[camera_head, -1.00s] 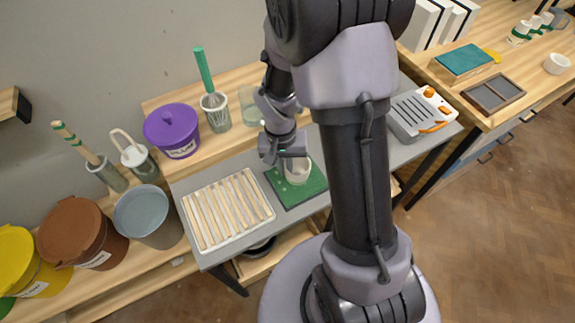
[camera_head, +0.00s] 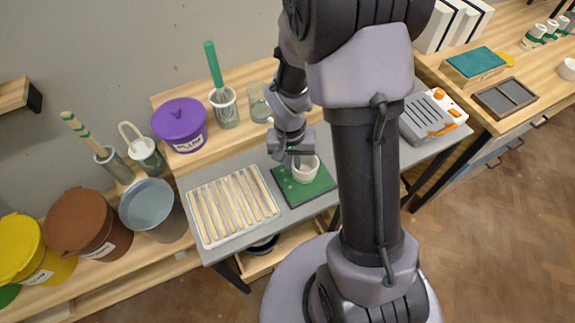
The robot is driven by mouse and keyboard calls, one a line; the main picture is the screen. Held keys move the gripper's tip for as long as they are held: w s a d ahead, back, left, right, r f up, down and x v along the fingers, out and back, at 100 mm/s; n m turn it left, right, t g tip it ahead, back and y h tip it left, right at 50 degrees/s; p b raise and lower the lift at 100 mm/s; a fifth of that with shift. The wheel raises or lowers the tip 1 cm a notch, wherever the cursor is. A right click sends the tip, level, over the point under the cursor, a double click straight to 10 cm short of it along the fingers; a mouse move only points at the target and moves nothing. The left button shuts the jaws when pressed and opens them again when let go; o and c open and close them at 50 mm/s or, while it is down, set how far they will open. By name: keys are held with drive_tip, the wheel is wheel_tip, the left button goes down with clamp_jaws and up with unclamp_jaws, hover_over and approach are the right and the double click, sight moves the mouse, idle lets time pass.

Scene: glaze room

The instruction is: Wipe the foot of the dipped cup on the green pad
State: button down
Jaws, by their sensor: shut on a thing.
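The white cup (camera_head: 308,171) is at the green pad (camera_head: 315,188) on the grey table. My gripper (camera_head: 296,161) is shut on the cup's left rim from above. The cup looks upright and over the pad's middle. I cannot tell from this angle whether its foot touches the pad. Small pale marks show on the pad's left part.
A white slatted tray (camera_head: 236,238) lies left of the pad. A purple lidded bucket (camera_head: 180,124), a whisk in a pot (camera_head: 228,112) and a glass jar (camera_head: 258,107) stand behind. A grey slatted device (camera_head: 428,112) stands right, beyond my arm.

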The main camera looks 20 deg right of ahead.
drive_tip(key=shift+d+f, duration=0.1)
drive_tip(key=shift+d, duration=1.05)
drive_tip(key=shift+a, duration=1.2)
drive_tip(key=shift+a, duration=0.15)
drive_tip(key=shift+a+b, duration=0.55)
drive_tip(key=shift+a, duration=0.55)
drive_tip(key=shift+s, duration=0.1)
